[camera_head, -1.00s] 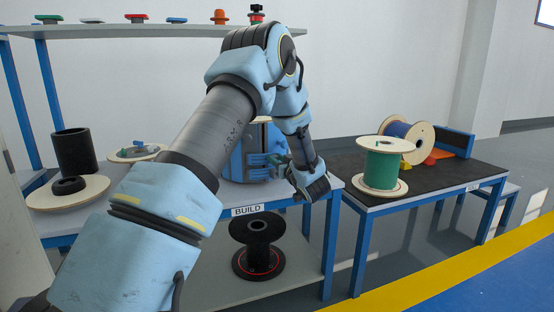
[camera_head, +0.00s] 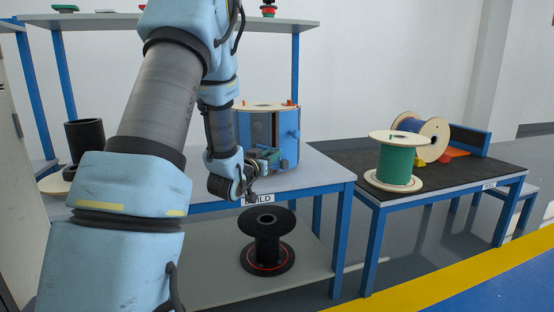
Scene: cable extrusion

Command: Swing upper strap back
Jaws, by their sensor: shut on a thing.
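The upper strap is not clearly distinguishable. A blue cylindrical unit (camera_head: 289,135) with a wooden disc on top and small orange pegs stands upright on the build table. My gripper (camera_head: 264,160) is at the unit's front left, low on its side. It is shut on a small part there, which my wrist and the gripper largely hide. My arm comes down in front of the unit's left side.
The build table (camera_head: 315,173) has free room right of the unit. A black spool (camera_head: 267,238) stands on its lower shelf. A green spool (camera_head: 396,160) and a blue spool (camera_head: 425,132) are on the right table. An upper shelf (camera_head: 290,22) runs behind my arm.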

